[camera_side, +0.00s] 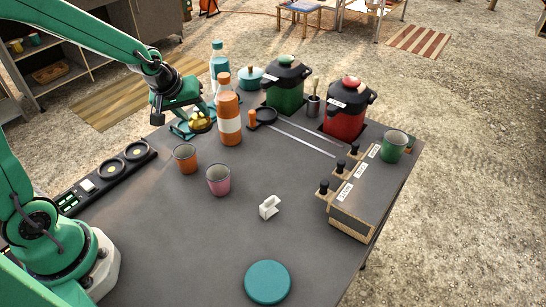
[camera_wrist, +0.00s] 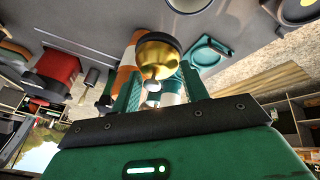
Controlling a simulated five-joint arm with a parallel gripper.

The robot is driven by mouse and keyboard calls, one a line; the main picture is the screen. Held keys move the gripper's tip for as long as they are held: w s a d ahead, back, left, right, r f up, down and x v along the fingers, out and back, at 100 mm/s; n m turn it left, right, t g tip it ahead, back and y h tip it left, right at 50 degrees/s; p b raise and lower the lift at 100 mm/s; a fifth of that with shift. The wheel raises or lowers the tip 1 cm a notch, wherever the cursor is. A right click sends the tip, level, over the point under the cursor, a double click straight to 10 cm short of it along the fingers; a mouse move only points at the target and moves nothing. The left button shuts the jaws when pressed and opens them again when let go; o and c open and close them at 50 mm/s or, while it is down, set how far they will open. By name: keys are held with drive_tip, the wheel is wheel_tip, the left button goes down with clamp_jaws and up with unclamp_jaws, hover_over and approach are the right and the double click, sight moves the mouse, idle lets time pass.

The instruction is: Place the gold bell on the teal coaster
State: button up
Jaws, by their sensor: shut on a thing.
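The gold bell (camera_side: 200,121) is in my gripper (camera_side: 192,115), which is shut on it at the far left of the table in the side view. In the wrist view the bell (camera_wrist: 158,52) sits between the two green fingers (camera_wrist: 163,92). The teal coaster (camera_side: 268,282) is a flat round disc at the table's near edge in the side view, bare on top and well away from my gripper. The coaster cannot be made out in the wrist view.
An orange bottle (camera_side: 229,112) stands just right of my gripper. An orange cup (camera_side: 186,158) and a pink cup (camera_side: 218,180) stand nearer. A small white holder (camera_side: 269,207) lies mid-table. A box with black knobs (camera_side: 365,195) is at right. The table around the coaster is clear.

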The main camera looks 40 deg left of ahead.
drive_tip(key=d+m+h, duration=0.1)
drive_tip(key=d+m, duration=0.2)
drive_tip(key=d, duration=0.7)
drive_tip(key=m+g+h, duration=0.2)
drive_tip(key=m+h, duration=0.2)
drive_tip(key=m, duration=0.5)
hover_over(261, 278)
drive_tip(key=shift+f, duration=0.1)
drive_tip(key=shift+w+f, duration=0.1)
drive_tip(key=shift+f, duration=2.1)
drive_tip(key=shift+f, duration=1.75)
